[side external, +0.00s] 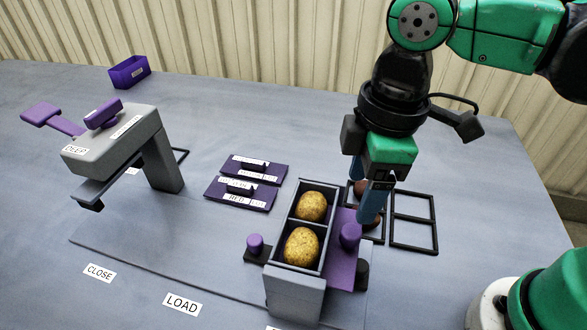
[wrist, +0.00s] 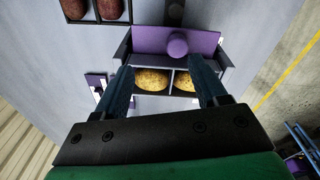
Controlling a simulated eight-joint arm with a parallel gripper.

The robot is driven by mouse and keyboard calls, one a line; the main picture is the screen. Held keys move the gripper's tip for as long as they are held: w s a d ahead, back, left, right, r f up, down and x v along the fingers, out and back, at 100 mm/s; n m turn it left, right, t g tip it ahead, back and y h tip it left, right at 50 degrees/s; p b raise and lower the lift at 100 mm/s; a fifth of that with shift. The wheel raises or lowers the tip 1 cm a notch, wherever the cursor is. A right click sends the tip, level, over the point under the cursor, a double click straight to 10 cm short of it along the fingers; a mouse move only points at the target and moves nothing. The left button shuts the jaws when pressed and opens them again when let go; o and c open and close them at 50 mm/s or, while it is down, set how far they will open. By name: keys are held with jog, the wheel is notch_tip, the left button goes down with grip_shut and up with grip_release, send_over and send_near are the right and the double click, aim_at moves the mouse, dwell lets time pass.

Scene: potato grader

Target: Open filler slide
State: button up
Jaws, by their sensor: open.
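The filler is a grey box (side external: 295,295) with two open compartments, one yellow potato (side external: 312,207) in the rear one and another (side external: 301,246) in the front one. A purple slide plate (side external: 345,262) with a round purple knob (side external: 349,235) lies along its right side. In the wrist view, the plate (wrist: 148,40) and knob (wrist: 178,44) are beyond the fingertips, and both potatoes show between the fingers. My gripper (side external: 364,204) is open and points down close to the right of the filler, apart from the knob. The fingers also show in the wrist view (wrist: 160,70).
A second purple knob (side external: 254,243) stands left of the filler. Black frames (side external: 413,222) lie to the right, partly hidden by my gripper, with reddish potatoes (wrist: 110,8) in one. Purple plates (side external: 240,193) and a grey press (side external: 115,145) stand left.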

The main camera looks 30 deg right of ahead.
aim_at(352, 231)
jog(key=shift+s+a+r+n, duration=0.1)
jog(key=shift+s+a+n, duration=0.35)
jog(key=shift+a+n, duration=0.25)
jog(key=shift+s+a+g, duration=0.15)
jog(key=shift+g, duration=0.15)
jog(key=shift+f, duration=2.75)
grip_shut()
